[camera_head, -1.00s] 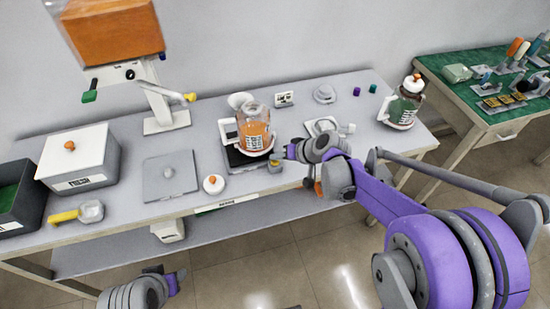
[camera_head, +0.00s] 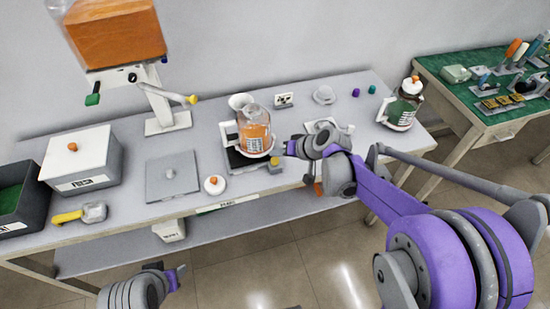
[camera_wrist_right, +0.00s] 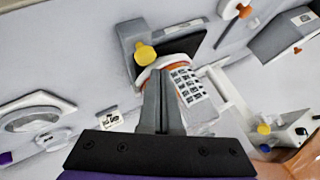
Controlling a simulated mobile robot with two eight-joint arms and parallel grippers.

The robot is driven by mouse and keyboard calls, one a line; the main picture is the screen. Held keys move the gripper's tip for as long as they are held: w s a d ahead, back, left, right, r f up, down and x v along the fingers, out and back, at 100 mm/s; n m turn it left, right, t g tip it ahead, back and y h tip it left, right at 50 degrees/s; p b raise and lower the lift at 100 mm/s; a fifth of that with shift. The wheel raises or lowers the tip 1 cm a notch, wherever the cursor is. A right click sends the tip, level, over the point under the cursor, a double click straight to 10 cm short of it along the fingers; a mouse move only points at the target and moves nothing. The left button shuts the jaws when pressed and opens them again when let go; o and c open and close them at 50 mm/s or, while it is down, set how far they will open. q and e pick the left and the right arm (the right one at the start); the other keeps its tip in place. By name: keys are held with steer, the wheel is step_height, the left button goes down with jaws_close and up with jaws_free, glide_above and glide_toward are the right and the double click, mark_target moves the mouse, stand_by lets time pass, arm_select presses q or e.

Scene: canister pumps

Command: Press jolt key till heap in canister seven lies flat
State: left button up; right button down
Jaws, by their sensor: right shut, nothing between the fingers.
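A clear canister (camera_head: 254,138) with orange filling and a white printed label stands on a dark plate with a grey base (camera_head: 240,160) on the table. The top of its heap is too small to judge. A yellow key (camera_head: 275,161) sits at the base's front right corner; it also shows in the right wrist view (camera_wrist_right: 145,52). My right gripper (camera_head: 288,148) is shut and empty, just right of the key. In the right wrist view its fingers (camera_wrist_right: 163,75) overlap the canister's edge, with the key just past the tips. My left gripper (camera_head: 180,275) is low in front of the table; its jaws are unclear.
A grey bin with white lid (camera_head: 82,160) stands further left. A green-filled canister (camera_head: 404,107) stands at the right end.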

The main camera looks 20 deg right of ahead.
mark_target(278, 162)
steer(key=shift+r+p, duration=1.7)
steer(key=shift+r, duration=0.85)
steer(key=s+d+n+g+h, duration=0.1)
steer(key=s+h, duration=0.4)
steer(key=s, duration=2.1)
steer(key=shift+d+f+g+h+p, duration=0.25)
steer(key=shift+d+g+p, duration=0.2)
steer(key=shift+d, duration=0.25)
